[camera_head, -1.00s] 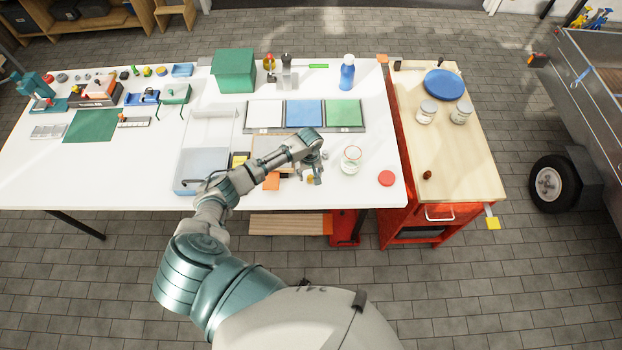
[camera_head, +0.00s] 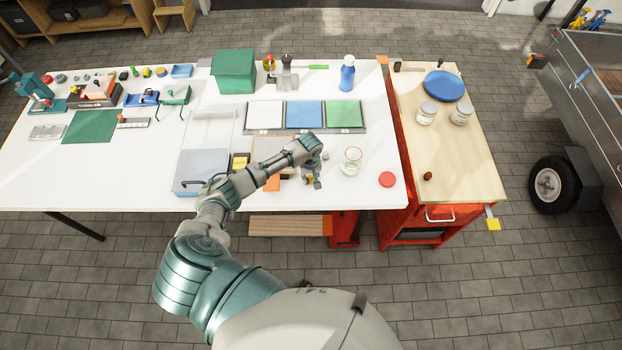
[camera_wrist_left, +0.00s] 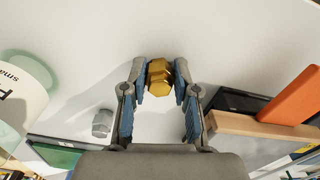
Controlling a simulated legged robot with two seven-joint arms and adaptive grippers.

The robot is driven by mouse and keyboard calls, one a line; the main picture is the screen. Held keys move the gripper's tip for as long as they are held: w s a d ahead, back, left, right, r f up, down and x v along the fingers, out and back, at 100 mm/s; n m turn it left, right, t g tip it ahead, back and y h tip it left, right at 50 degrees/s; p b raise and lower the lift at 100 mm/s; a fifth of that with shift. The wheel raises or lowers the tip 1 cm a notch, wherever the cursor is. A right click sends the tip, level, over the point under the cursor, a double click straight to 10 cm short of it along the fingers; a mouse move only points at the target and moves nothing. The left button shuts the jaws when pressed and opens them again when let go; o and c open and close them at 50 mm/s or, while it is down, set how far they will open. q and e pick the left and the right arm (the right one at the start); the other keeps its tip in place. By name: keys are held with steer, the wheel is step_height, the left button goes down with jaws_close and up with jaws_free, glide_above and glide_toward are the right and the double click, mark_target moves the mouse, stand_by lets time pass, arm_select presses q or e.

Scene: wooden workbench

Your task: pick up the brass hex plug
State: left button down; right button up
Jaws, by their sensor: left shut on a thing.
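The brass hex plug (camera_wrist_left: 159,78) is a small gold six-sided piece. In the left wrist view it sits between the fingertips of my left gripper (camera_wrist_left: 160,88), which is shut on it. In the head view my left gripper (camera_head: 312,182) points down near the front edge of the white table, left of the glass jar; the plug is too small there to make out clearly. I cannot tell whether it is clear of the tabletop. My right gripper is not in view.
A grey hex piece (camera_wrist_left: 102,122) lies on the table near the gripper. A glass jar (camera_head: 351,160) and a red disc (camera_head: 386,179) stand to the right. A wooden tray (camera_wrist_left: 235,125) and an orange block (camera_wrist_left: 292,98) are close on the other side.

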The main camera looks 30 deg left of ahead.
arm_select(q)
steer(key=shift+a+r, duration=0.15)
steer(key=shift+r, duration=0.2)
step_height(320, 180, up, 2)
steer(key=shift+r, duration=0.1)
steer(key=shift+s+d+r, duration=0.2)
steer(key=shift+s+d, duration=0.25)
steer(key=shift+d, duration=0.25)
steer(key=s+d+r+p, duration=0.1)
steer(key=s+d, duration=0.9)
steer(key=shift+s+d+r, duration=0.25)
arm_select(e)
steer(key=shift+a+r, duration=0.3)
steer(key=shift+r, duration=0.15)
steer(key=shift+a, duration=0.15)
arm_select(q)
steer(key=shift+r, duration=0.1)
